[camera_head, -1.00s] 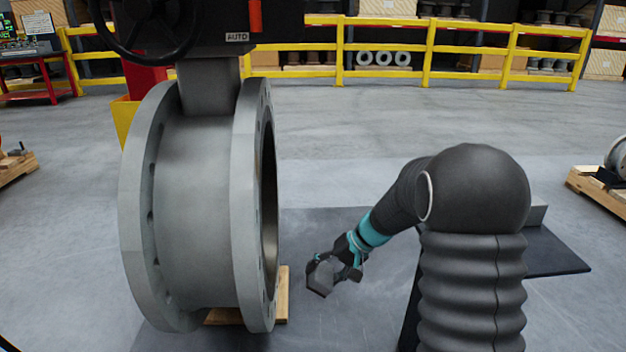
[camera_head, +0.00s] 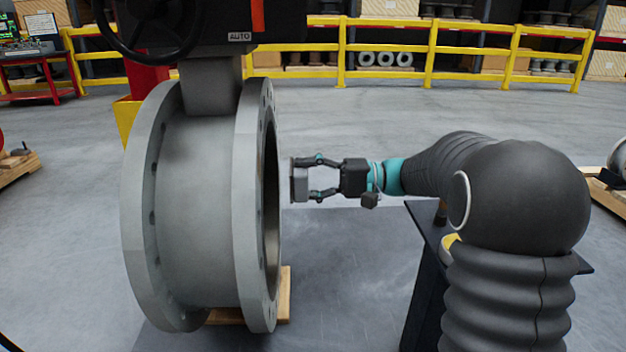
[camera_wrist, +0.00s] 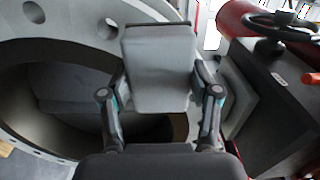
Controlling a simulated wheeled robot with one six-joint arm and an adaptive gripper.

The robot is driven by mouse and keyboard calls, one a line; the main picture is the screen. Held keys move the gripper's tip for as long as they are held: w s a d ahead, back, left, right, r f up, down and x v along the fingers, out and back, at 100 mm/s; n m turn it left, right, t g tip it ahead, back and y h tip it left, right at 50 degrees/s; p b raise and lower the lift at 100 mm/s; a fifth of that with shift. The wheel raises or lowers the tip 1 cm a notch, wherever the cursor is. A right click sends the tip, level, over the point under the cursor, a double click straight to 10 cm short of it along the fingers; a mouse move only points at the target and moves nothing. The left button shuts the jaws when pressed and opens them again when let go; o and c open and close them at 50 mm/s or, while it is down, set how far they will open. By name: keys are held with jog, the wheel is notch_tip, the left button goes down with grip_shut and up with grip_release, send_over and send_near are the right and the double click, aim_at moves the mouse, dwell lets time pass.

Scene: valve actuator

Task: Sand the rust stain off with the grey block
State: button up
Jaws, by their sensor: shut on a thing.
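My gripper (camera_head: 318,180) is shut on the grey block (camera_head: 299,184) and holds it upright, a short way right of the valve's right-hand flange in the head view. In the wrist view the grey block (camera_wrist: 160,68) sits between the two fingers of my gripper (camera_wrist: 160,95). Behind it show the flange face (camera_wrist: 72,25) with bolt holes and the dark round bore. The large grey valve body (camera_head: 198,190) stands upright at the left of the head view. I see no rust stain in these frames; the flange face is turned mostly away from the head camera.
A dark actuator with a handwheel (camera_head: 150,25) tops the valve. Wooden blocks (camera_head: 284,285) lie under it. A yellow railing (camera_head: 400,48) crosses the back.

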aim_at(262, 162)
jog(key=shift+w+a, duration=0.1)
jog(key=shift+a, duration=2.2)
jog(key=shift+a, duration=1)
jog(key=shift+w, duration=0.15)
jog(key=shift+w+d+p, duration=0.2)
jog(key=shift+w+p, duration=0.25)
jog(key=shift+w, duration=0.95)
jog(key=shift+w+a+r+p, duration=0.1)
jog(key=shift+w+p, duration=0.9)
jog(key=shift+w, duration=1.9)
